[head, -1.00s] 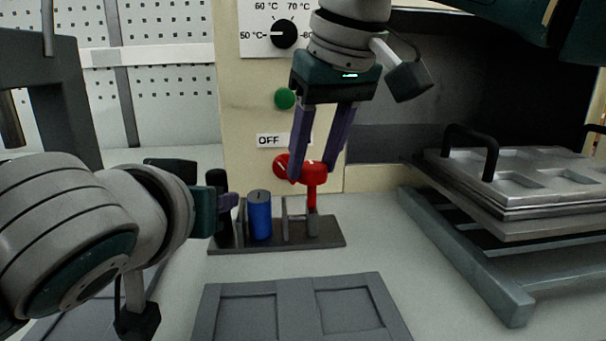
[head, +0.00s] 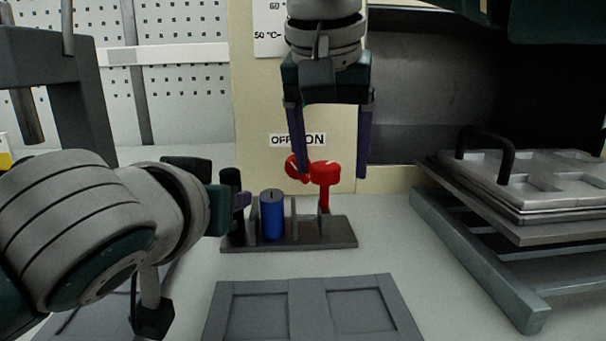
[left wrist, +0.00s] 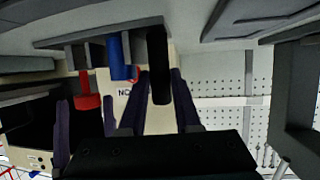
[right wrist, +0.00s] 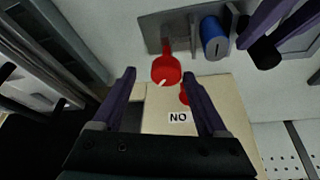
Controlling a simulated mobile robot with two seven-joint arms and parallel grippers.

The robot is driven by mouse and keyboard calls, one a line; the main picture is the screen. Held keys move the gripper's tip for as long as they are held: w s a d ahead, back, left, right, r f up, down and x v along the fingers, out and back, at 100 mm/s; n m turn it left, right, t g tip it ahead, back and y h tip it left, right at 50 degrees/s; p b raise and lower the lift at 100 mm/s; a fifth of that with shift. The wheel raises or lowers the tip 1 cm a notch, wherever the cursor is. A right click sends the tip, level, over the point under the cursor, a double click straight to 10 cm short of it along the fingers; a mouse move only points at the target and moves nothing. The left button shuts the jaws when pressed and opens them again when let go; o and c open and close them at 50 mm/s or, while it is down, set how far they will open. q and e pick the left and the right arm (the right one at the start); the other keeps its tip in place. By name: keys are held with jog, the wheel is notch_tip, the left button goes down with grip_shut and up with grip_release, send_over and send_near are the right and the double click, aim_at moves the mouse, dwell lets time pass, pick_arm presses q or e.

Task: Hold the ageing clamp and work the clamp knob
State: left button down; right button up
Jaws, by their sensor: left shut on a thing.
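The ageing clamp has a dark grey base (head: 300,240), a blue cylinder (head: 272,215), an upright black handle (head: 230,188) and a round red knob (head: 325,172) on a red stem at its right end. My left gripper (head: 242,199) is shut on the black handle, which shows between its fingers in the left wrist view (left wrist: 158,65). My right gripper (head: 333,172) points down and is open, its fingers apart to either side of the red knob. In the right wrist view the knob (right wrist: 166,70) lies between the fingertips; I cannot tell whether either finger touches it.
A second red knob (head: 295,168) is on the beige machine panel just behind, under an OFF/ON label (head: 298,140). A grey two-pocket tray (head: 309,310) lies in front. A metal plate stack with a black handle (head: 485,150) stands right. Counter between them is clear.

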jog(key=shift+a, duration=0.1)
dwell(0.3)
jog(key=n+y, duration=0.1)
jog(key=n, duration=0.2)
jog(key=n+y, duration=0.2)
jog(key=n, duration=0.3)
grip_shut()
dwell(0.3)
